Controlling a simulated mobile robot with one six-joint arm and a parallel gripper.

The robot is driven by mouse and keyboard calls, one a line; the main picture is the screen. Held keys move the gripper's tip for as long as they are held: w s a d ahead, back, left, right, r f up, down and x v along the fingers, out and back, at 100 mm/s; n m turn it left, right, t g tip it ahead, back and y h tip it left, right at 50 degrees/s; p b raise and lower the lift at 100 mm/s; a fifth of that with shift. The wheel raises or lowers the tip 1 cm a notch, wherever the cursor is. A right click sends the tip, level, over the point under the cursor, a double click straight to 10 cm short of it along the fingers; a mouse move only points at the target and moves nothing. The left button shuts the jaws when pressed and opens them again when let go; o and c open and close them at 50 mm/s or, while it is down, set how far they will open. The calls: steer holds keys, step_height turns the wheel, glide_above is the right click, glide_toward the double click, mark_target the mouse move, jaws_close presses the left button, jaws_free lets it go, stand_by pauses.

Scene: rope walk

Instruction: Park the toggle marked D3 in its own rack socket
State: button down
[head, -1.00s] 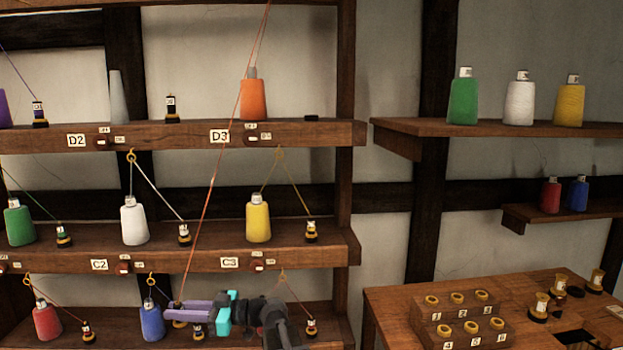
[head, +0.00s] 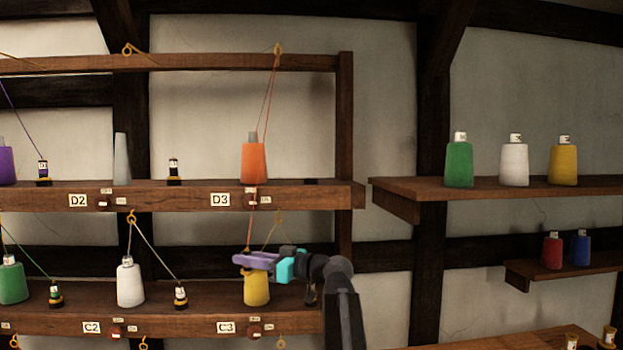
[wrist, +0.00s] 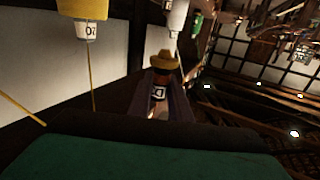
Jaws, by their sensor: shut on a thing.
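My gripper (head: 246,262) is shut on a toggle, in front of the yellow cone on the C3 shelf. In the wrist view the toggle (wrist: 160,82) sits between the fingers, with a tan flange and a white label on which only a D is readable. An orange thread (head: 251,222) rises from it past the D3 plate (head: 220,200) to the eye (head: 278,48) above. The thread also runs down to the orange cone (head: 253,164) on the top shelf. Right of that cone is a small dark empty socket (head: 311,182). My gripper is below that shelf.
The D shelf's front edge (head: 160,196) juts out above my gripper. The yellow cone (head: 257,288) stands close behind it. A rack post (head: 345,130) stands right of the socket. A side shelf (head: 480,188) with several cones is farther right.

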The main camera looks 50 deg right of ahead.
steer(key=s+d+r+h, duration=0.1)
steer(key=s+d+r, duration=0.1)
steer(key=r, duration=0.3)
steer(key=s+d+r+m+h, duration=0.1)
steer(key=s+d+r, duration=0.1)
steer(key=r, duration=0.3)
steer(key=s+d+r+m+t+h+p, duration=0.1)
steer(key=s+d+r, duration=0.1)
steer(key=r, duration=0.3)
steer(key=shift+s+d+r+h, duration=0.3)
steer(key=shift+s+d, duration=0.05)
steer(key=shift+d, duration=0.3)
steer(key=s+d+r+m+h, duration=0.1)
steer(key=s+r+h, duration=0.1)
steer(key=s+r, duration=0.2)
steer(key=s+d+r+m+h+p, duration=0.1)
steer(key=s+r, duration=0.4)
steer(key=r, duration=0.6)
steer(key=shift+d+m+t+h, duration=0.3)
steer(key=shift+d+m+h, duration=0.1)
steer(key=shift+d, duration=0.2)
steer(key=w+d+f+p, duration=0.1)
steer(key=w+d+p, duration=0.4)
steer(key=w+d, duration=0.5)
steer(key=shift+w+f, duration=0.3)
steer(key=shift+w, duration=0.95)
steer(key=shift+p, duration=0.3)
